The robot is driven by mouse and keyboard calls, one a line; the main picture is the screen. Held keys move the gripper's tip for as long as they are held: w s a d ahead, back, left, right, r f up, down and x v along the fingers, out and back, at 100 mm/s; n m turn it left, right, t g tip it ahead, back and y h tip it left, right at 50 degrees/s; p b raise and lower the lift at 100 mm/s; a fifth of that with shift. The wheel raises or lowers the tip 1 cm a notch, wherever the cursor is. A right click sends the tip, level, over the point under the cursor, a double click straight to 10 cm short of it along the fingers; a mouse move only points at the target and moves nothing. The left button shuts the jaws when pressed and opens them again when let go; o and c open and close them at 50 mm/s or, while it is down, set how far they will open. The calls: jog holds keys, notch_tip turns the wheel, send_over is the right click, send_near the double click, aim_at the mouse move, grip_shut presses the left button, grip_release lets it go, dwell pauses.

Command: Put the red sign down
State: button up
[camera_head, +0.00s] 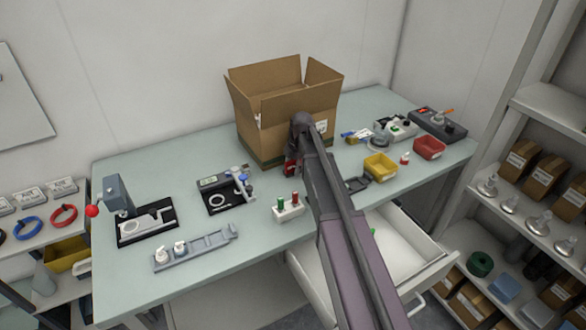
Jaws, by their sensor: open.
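A white holder block (288,212) stands near the front middle of the table, left of my arm. A small upright red piece (295,198) and a green piece (281,200) stand in it. Which of the red things is the red sign is too small to tell. My gripper (291,169) is open, in front of the cardboard box and behind the holder block. A red patch shows at my gripper; I cannot tell whether it is a separate thing or part of the gripper. My arm link covers part of the table to the right.
An open cardboard box (262,118) stands at the back of the table (195,262). A yellow bin (380,167) and a red bin (429,148) are to the right. A press (119,195) and fixtures stand left. A drawer (413,250) is open below the front edge.

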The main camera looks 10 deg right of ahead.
aim_at(292, 161)
grip_shut()
jog(key=shift+r, duration=0.15)
dwell(0.4)
notch_tip(292, 161, up, 10)
jog(key=p, duration=1)
dwell(0.5)
